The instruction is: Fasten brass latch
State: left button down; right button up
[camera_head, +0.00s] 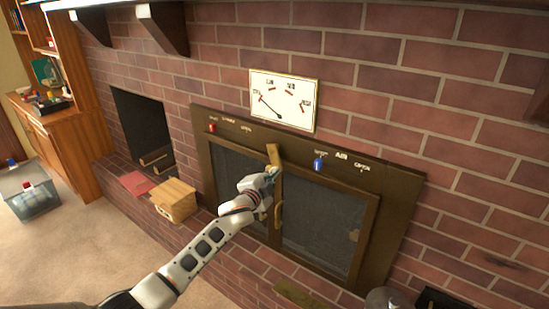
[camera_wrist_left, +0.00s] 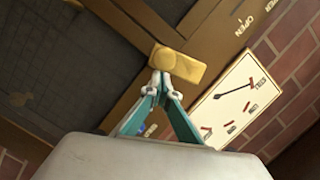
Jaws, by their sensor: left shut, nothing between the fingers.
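The brass latch (camera_head: 273,154) is a short tan bar at the top of the seam between the two dark mesh fireplace doors (camera_head: 322,235). It stands near upright in the head view. In the left wrist view the latch (camera_wrist_left: 182,66) is a yellow block with a rounded end, just beyond the fingers. My left gripper (camera_head: 272,172) is at the latch's lower end. In the wrist view its fingertips (camera_wrist_left: 159,80) meet with nothing between them, and they appear very close to the latch; I cannot tell if they touch. My right gripper is out of view.
A dial plate (camera_head: 284,100) hangs above the door frame. A red knob (camera_head: 212,127) and a blue knob (camera_head: 319,163) sit on the frame's top rail. A wooden box (camera_head: 174,200) and red book (camera_head: 138,184) lie on the brick ledge at left. Carpet is open below.

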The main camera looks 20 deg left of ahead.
pick_arm(q)
jog(key=shift+w+a+f+m+t+y+b, duration=0.15)
jog(key=shift+a+f+m+t+b, duration=0.2)
jog(key=shift+m+b, duration=0.4)
jog(key=shift+w+a+f+m+t+y+b, duration=0.15)
jog(key=shift+a+f+m+b, duration=0.25)
jog(key=shift+m, duration=0.45)
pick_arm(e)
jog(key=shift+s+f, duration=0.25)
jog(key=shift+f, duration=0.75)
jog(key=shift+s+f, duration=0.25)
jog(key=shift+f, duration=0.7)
pick_arm(q)
jog(key=shift+r, duration=0.15)
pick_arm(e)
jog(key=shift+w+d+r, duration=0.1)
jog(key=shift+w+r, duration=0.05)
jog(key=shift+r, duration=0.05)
